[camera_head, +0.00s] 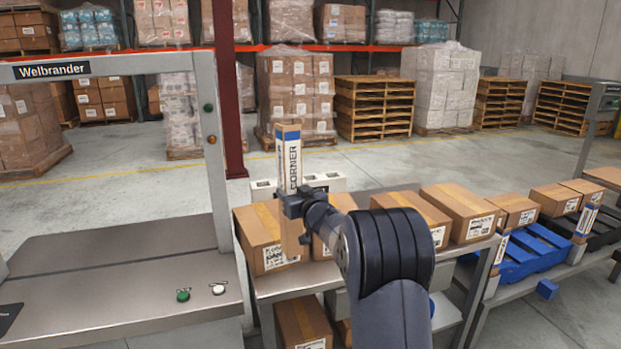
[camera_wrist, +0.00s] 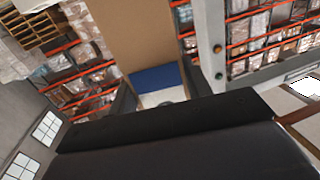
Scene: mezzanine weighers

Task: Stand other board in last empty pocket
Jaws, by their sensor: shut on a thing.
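My gripper (camera_head: 293,204) is shut on a tall corner board (camera_head: 289,160). The board is upright, brown with a white label reading CORNER and blue bands. Its brown lower part hangs below the jaws, in front of a carton. In the wrist view the board (camera_wrist: 138,40) rises between the dark jaws (camera_wrist: 158,100), with a blue band and white label near them. A white block with dark openings (camera_head: 332,182) stands behind the board. The held board and gripper hide its middle, and I cannot tell what its hidden openings hold.
Several cartons (camera_head: 460,208) line the conveyor, close beside my arm. The Welbrander frame (camera_head: 212,150) and its steel table (camera_head: 110,275) stand at left. Two similar labelled boards (camera_head: 500,248) (camera_head: 587,218) stand at right near blue trays (camera_head: 525,262).

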